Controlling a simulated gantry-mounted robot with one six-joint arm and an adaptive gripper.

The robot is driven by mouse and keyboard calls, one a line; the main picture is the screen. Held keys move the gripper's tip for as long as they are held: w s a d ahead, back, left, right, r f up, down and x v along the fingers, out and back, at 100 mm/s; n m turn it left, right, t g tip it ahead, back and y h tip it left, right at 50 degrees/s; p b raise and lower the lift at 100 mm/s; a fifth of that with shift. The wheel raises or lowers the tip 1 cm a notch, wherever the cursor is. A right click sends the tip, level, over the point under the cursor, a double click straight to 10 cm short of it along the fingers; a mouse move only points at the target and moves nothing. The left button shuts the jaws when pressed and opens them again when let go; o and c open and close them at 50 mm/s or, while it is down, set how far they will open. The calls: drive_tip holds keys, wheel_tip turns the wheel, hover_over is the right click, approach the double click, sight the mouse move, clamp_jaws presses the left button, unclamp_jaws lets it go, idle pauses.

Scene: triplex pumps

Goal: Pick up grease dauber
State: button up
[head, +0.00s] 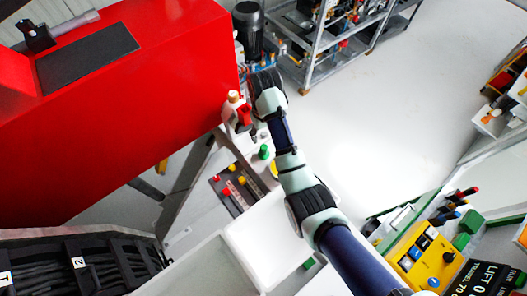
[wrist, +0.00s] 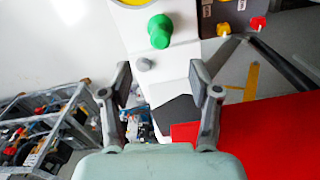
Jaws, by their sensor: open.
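My gripper (wrist: 161,98) is open and empty in the wrist view, its two dark fingers spread wide. Between and beyond them are a white housing and a dark grey block (wrist: 178,113). A green knob (wrist: 160,31) and a small grey knob (wrist: 144,64) sit on the white housing, above the fingers in the picture. No grease dauber can be made out for certain. In the head view, a small pale item with an orange top (head: 233,97) and a red item (head: 245,114) show beside my wrist, at the red cabinet's edge. My wrist partly hides that area.
A large red cabinet (head: 120,120) fills the left. A metal rack (head: 318,45) with equipment stands at the back. A panel with red and yellow knobs (head: 226,190) lies below my wrist. A yellow control box (head: 425,255) is at lower right. The pale floor (head: 400,120) is clear.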

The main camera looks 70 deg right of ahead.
sight(264, 147)
wheel_tip(264, 147, down, 11)
drive_tip(key=shift+r, duration=0.1)
clamp_jaws()
idle(0.6)
